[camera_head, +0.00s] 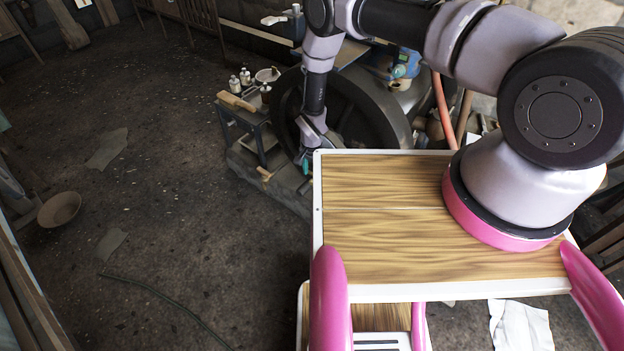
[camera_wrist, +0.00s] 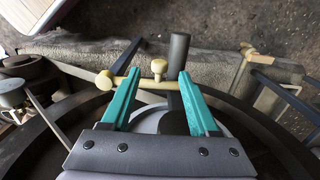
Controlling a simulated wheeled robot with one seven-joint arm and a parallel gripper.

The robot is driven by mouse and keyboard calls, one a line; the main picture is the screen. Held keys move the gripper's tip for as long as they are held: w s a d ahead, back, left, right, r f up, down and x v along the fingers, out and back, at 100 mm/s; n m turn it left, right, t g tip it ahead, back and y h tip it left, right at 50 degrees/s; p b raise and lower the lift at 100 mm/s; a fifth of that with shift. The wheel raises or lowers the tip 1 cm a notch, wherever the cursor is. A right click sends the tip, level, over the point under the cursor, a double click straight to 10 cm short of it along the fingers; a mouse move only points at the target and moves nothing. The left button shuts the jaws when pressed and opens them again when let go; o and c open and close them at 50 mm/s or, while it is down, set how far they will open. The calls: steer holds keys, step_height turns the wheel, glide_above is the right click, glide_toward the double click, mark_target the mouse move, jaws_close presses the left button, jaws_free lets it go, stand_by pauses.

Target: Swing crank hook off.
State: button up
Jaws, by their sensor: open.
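In the wrist view, a cream bar (camera_wrist: 130,82) with a round ball end and a short upright knob (camera_wrist: 158,68) crosses between my fingers; it looks like the crank hook. It meets a dark grey upright shaft (camera_wrist: 178,50). My gripper (camera_wrist: 160,73) is open, its teal fingers on either side of the knob. I cannot tell whether the left finger touches the bar. In the head view, my gripper (camera_head: 306,164) is low beside the large dark flywheel (camera_head: 362,108), partly hidden by my own body. The hook cannot be made out there.
A small dark stand (camera_head: 247,115) with bottles and a wooden piece stands left of the wheel. A pale stone-like ledge (camera_wrist: 218,72) runs behind the hook, with a cream-topped, blue-grey frame (camera_wrist: 247,52) at the right. The floor (camera_head: 180,215) at left is mostly open.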

steer(key=shift+f, duration=1.95)
jaws_close()
